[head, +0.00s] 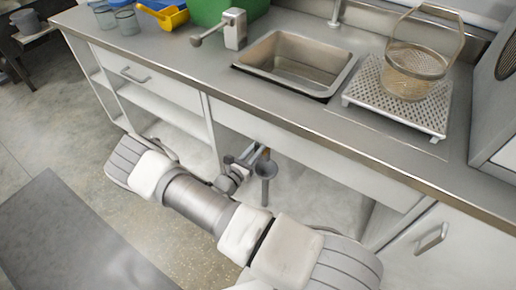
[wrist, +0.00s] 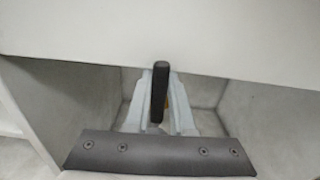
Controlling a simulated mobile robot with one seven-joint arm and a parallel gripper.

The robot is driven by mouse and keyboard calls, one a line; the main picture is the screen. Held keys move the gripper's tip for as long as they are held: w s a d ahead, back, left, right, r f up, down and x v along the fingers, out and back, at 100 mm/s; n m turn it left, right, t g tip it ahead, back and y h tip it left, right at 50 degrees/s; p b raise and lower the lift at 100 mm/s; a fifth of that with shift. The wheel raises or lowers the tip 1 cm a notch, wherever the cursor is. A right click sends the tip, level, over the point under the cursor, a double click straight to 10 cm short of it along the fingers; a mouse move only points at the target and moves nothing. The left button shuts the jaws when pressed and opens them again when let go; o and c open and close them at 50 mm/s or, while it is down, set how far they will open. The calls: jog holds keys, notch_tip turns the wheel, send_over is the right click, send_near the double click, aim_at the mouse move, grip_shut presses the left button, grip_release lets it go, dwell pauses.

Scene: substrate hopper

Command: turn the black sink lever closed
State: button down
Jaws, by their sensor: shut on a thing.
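The black sink lever (wrist: 160,84) stands upright in the middle of the wrist view, below the edge of the white cabinet front. My gripper (wrist: 161,108) has its pale fingers on both sides of it and is shut on it. In the head view my gripper (head: 252,157) is under the counter front, in the open space below the sink (head: 298,62). A dark grey drain-like part (head: 266,170) hangs beside the fingers. The lever itself is hard to make out in the head view, and its mount is hidden.
The cabinet front panel (head: 320,150) lies just above my gripper. The counter holds a perforated rack (head: 427,115) with a wire basket (head: 413,75), a grey lever-like device (head: 232,30) and a yellow scoop (head: 166,15).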

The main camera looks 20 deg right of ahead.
jog(key=shift+s+d+m, duration=0.1)
jog(key=shift+m, duration=0.2)
jog(key=c, duration=0.8)
grip_release()
jog(key=shift+o, duration=0.2)
jog(key=p+v, duration=0.2)
jog(key=v, duration=1.5)
jog(key=shift+s+f, duration=0.1)
jog(key=shift+s, duration=0.05)
